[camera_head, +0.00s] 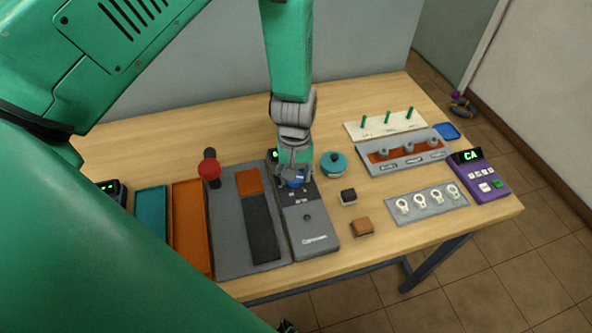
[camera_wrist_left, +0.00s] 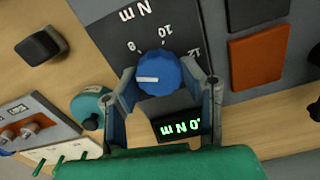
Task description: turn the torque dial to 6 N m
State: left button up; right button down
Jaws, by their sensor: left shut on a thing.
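The torque dial is a blue knob (camera_wrist_left: 158,74) with a white pointer line, on a dark grey torque unit (camera_head: 311,225). My left gripper (camera_head: 293,178) is over the unit's far part, with its fingers on both sides of the knob and shut on it. In the left wrist view the pointer is toward the picture's left, past the 8 mark (camera_wrist_left: 133,48); marks 10 and 12 also show. The green display (camera_wrist_left: 181,127) appears upside down and reads ".0 N m"; its leading digit is hidden by a finger.

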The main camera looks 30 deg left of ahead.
pick_arm(q)
jog(key=n, duration=0.1)
jog(key=n+p, duration=0.1)
jog(key=n, duration=0.2)
jog(key=shift+w+a+r+n, duration=0.2)
jog(key=shift+w+n, duration=0.15)
jog(key=shift+n, duration=0.05)
jog(key=shift+p, duration=0.3)
jog(key=o, duration=1.1)
jog(key=shift+o, duration=0.2)
jog(key=shift+s+f, duration=0.15)
